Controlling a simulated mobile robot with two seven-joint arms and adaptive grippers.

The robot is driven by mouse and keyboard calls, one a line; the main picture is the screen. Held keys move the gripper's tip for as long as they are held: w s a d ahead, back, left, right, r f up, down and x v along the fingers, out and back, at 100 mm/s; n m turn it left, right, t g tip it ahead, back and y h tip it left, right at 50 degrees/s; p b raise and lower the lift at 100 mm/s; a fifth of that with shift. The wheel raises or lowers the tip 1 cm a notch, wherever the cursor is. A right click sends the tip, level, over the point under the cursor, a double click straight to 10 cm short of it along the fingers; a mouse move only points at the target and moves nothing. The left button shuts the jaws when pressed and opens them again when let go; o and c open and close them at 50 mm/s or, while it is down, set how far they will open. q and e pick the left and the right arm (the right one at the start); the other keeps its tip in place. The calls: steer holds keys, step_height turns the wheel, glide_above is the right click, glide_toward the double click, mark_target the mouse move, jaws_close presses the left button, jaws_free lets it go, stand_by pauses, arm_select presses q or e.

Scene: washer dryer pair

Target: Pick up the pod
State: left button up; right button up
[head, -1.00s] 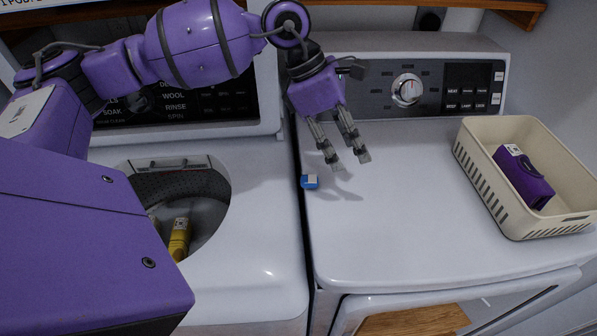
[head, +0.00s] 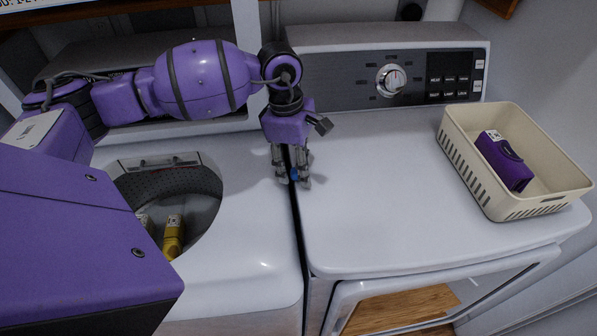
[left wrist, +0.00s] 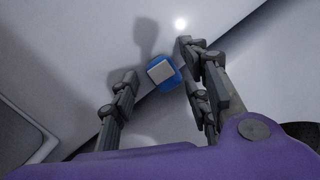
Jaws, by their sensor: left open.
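The pod (left wrist: 163,73) is a small blue block with a pale grey-white top. In the left wrist view it lies between the fingers, beside the dark gap that separates the two machines. In the head view only a bit of its blue (head: 294,174) shows, as the fingers hide most of it. My left gripper (head: 293,183) points down over it at the left edge of the dryer top. Its fingers (left wrist: 157,87) are open, one on each side of the pod, with visible space around it. My right gripper is in neither view.
The open washer drum (head: 195,210) at left holds a yellow bottle (head: 173,236). A beige basket (head: 475,184) with a purple container (head: 503,160) stands on the dryer's right side. The control panel (head: 400,79) rises behind. The middle of the dryer top (head: 375,190) is clear.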

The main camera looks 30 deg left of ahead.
arm_select(q)
steer(key=c, duration=0.8)
steer(key=shift+r, duration=0.1)
steer(key=shift+c, duration=0.2)
